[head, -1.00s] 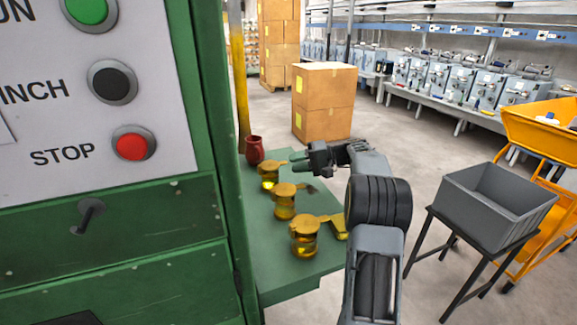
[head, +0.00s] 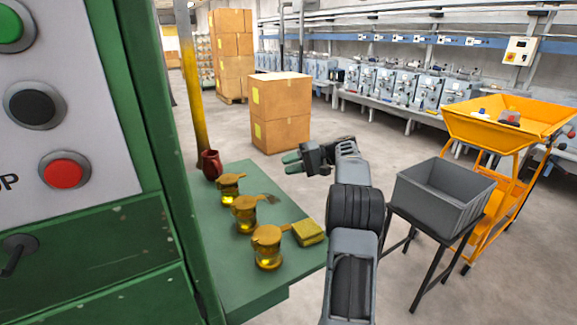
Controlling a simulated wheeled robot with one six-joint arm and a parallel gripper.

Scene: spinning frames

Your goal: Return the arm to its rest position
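My gripper (head: 298,161) is at the end of my arm near the middle of the head view, with green-tipped fingers pointing left. It is in the air, to the right of and above the green shelf (head: 205,225). The fingers look apart with nothing between them. My arm reaches up from the bottom of the view and bends left at the wrist.
Several yellow oil cups (head: 267,248) stand on the shelf beside a yellow block (head: 308,232) and a dark red jug (head: 211,164). A grey bin (head: 440,212) on a black stand is right of my arm. An orange cart (head: 500,125) and cardboard boxes (head: 280,112) stand behind.

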